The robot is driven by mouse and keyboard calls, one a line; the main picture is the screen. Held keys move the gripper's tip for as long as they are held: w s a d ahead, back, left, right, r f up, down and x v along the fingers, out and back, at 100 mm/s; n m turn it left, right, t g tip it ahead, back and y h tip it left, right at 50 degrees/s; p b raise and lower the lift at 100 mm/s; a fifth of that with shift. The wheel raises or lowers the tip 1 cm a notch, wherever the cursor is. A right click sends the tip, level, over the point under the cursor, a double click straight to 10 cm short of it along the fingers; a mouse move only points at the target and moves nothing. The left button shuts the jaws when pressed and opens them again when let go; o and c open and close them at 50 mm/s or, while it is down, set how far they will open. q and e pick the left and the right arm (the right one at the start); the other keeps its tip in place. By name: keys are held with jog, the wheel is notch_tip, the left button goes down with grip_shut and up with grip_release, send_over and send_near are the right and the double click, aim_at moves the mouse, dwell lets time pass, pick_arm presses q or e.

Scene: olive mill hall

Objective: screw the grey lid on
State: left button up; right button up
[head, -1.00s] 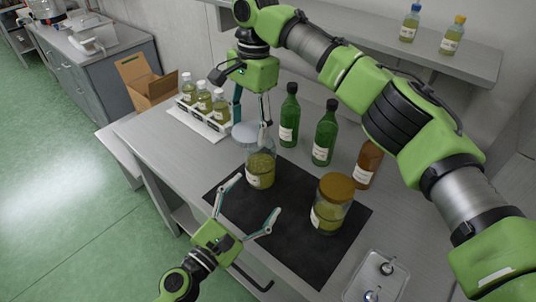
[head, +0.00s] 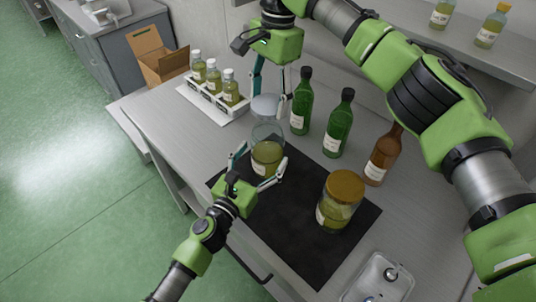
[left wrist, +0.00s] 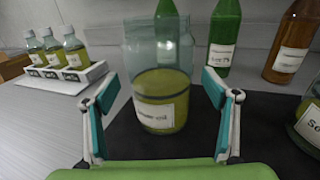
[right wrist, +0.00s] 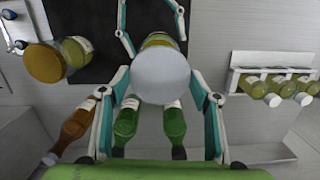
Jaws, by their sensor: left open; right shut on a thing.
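The grey lid (head: 265,107) is held by my right gripper (head: 270,97), above and slightly behind the open glass jar; it fills the middle of the right wrist view (right wrist: 161,76). The jar (head: 267,152) stands upright on the black mat (head: 270,215), partly filled with yellow-green oil and labelled. The lid and jar appear apart in the head view. My left gripper (head: 254,172) is open, with its fingers on either side of the jar. In the left wrist view the jar (left wrist: 160,90) is between the open fingers, with gaps beside it.
A second jar with a gold lid (head: 341,200) stands on the mat at right. Two green bottles (head: 338,125) and a brown bottle (head: 382,157) stand behind. A white rack (head: 212,103) of small bottles is at left. A metal tray (head: 375,278) lies at front right.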

aim_at(268, 122)
pick_arm(q)
jog(key=x, duration=0.3)
jog(key=shift+w+r, duration=0.1)
pick_arm(e)
jog(key=shift+s+a+r, duration=0.1)
jog(key=shift+s, duration=0.05)
pick_arm(q)
jog(key=shift+w+d, duration=0.2)
jog(key=shift+w, duration=0.15)
jog(key=shift+c, duration=0.3)
jog(key=shift+s, duration=0.1)
jog(key=c, duration=1.6)
jog(key=shift+c, duration=0.2)
pick_arm(e)
jog(key=shift+f, duration=2.5)
jog(key=shift+f, duration=0.9)
jog(key=shift+f, duration=0.5)
